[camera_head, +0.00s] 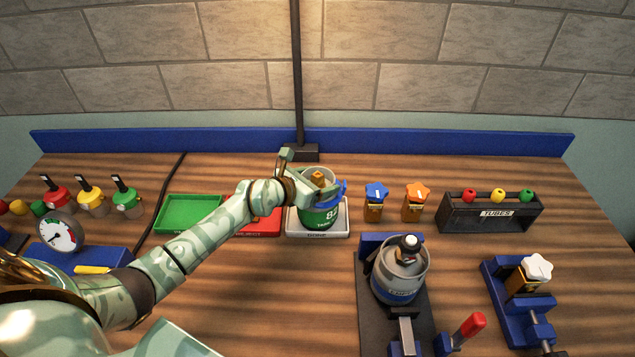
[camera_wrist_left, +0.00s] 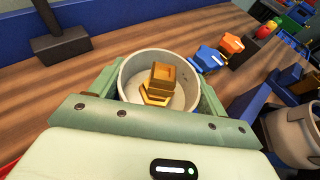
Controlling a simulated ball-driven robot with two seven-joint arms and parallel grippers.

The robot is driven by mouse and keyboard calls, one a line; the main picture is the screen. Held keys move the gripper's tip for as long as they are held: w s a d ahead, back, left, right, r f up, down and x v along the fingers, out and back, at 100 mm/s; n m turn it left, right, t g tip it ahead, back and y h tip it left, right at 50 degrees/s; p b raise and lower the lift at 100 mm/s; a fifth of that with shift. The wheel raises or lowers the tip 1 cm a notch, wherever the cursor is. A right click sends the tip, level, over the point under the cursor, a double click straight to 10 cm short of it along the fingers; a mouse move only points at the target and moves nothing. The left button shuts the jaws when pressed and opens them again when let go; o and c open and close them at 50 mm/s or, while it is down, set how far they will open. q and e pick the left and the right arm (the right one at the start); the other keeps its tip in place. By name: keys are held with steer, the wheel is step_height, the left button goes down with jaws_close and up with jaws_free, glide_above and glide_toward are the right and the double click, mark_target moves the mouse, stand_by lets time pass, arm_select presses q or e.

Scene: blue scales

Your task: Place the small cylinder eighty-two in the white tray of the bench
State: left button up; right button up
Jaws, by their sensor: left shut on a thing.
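The small cylinder eighty-two (camera_head: 320,216) is green, with an "82" label, a pale rim and a brass fitting inside its open top. It stands upright over the white tray (camera_head: 291,229); whether its base touches the tray floor I cannot tell. My left gripper (camera_head: 317,185) is shut on the cylinder near its top. In the left wrist view the fingers of the left gripper (camera_wrist_left: 156,92) lie on either side of the cylinder's pale rim (camera_wrist_left: 124,80). My right gripper is not in view.
A green tray (camera_head: 188,213) and a red tray (camera_head: 265,226) lie left of the white tray. A grey cylinder (camera_head: 400,275) sits in a stand at front right.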

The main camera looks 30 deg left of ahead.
arm_select(q)
steer(key=shift+r, duration=0.1)
steer(key=o, duration=1.9)
steer(key=shift+s+r, duration=0.1)
steer(key=shift+s, duration=0.05)
steer(key=p+v, duration=0.2)
steer(key=v, duration=0.9)
steer(key=shift+s+a+r+p, duration=0.15)
steer(key=shift+s+p, duration=0.2)
